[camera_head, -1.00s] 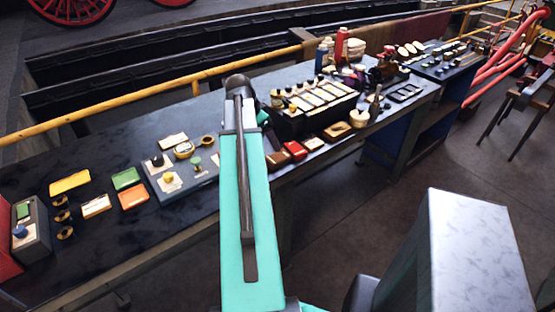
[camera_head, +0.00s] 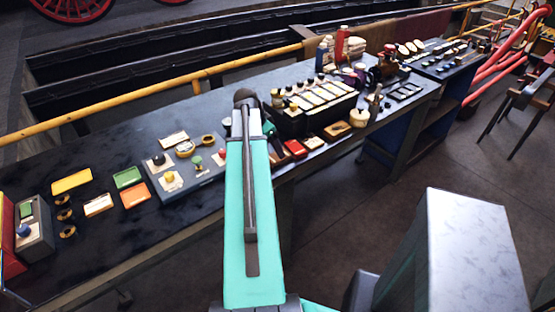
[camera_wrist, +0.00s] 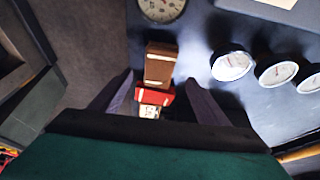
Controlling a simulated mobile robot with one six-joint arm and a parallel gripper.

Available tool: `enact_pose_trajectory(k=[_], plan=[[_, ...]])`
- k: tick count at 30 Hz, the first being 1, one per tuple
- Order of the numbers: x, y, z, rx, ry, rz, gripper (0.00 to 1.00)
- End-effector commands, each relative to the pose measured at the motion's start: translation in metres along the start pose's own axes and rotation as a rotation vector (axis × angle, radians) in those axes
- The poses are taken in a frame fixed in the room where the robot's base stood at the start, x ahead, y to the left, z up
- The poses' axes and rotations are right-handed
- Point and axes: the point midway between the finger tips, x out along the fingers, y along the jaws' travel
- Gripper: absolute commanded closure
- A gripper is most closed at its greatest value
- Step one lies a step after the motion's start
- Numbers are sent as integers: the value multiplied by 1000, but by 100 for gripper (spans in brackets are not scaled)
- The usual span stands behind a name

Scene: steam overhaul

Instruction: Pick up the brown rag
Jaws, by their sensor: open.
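The brown rag (camera_wrist: 160,65) looks like a small folded brown block with a pale band. In the wrist view it lies on the dark bench top, just ahead of and between my fingertips. A red folded piece (camera_wrist: 153,97) lies against its near side, with a whitish piece (camera_wrist: 149,112) below. In the head view a brown piece (camera_head: 278,159), likely the same rag, shows just right of my arm beside a red piece (camera_head: 295,149). My gripper (camera_wrist: 159,79) is open and empty, its fingers either side of the row.
Round gauges (camera_wrist: 232,66) lie right of the rag in the wrist view, and another dial (camera_wrist: 162,9) lies beyond it. The long bench (camera_head: 100,240) holds trays, bottles and small parts. A yellow rail (camera_head: 150,90) runs behind it.

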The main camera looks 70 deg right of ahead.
Motion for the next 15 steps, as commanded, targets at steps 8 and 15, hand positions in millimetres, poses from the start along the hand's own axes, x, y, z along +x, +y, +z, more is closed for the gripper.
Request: enact_pose_trajectory(k=[8,15], plan=[[10,0,-1,0,-1,2,31],[27,0,-2,0,-1,2,31]])
